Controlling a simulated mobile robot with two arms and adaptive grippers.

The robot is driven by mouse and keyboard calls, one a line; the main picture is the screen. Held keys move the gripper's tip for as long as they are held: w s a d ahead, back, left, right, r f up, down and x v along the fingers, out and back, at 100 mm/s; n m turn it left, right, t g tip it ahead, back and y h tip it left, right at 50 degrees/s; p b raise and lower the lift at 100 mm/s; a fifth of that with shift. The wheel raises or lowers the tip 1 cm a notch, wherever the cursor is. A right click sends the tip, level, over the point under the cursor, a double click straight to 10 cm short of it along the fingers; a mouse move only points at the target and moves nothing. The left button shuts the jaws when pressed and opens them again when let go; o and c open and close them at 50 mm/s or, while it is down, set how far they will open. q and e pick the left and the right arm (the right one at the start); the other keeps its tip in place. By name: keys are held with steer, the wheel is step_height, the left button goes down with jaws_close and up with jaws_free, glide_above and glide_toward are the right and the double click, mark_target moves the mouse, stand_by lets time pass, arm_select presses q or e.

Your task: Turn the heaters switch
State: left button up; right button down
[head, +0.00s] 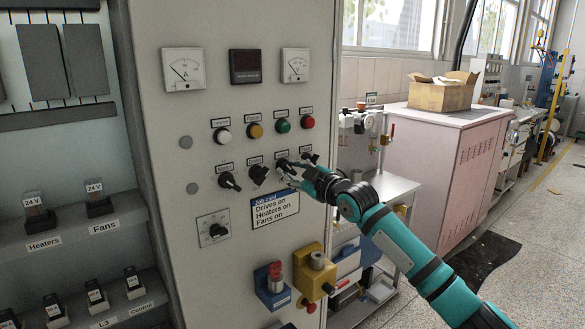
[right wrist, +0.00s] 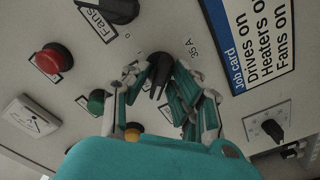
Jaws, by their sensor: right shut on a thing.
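The heaters switch, a black rotary knob, is third in the row on the grey panel in the head view (head: 283,165). In the right wrist view its dark knob (right wrist: 160,68) sits between the fingers of my right gripper (right wrist: 158,85). The right gripper (head: 294,176) is shut on this knob, its arm coming in from the right. The fingers hide part of the knob and its label, so its exact setting cannot be told. The fans switch (right wrist: 112,8) is the neighbouring knob. My left gripper is not in view.
Two more knobs (head: 230,181) (head: 258,174) sit left of the heaters switch. White, amber, green and red lamps (head: 308,122) are above. A job card (head: 275,209) below reads drives, heaters and fans on. A yellow interlock box (head: 314,272) juts out lower down.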

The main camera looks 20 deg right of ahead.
steer(key=shift+f+n, duration=0.1)
steer(key=shift+n, duration=0.3)
steer(key=c, duration=1.4)
jaws_free()
steer(key=shift+o, duration=0.2)
steer(key=shift+s, duration=0.1)
steer(key=v, duration=1.1)
steer(key=shift+s+d, duration=0.15)
steer(key=shift+s, duration=0.25)
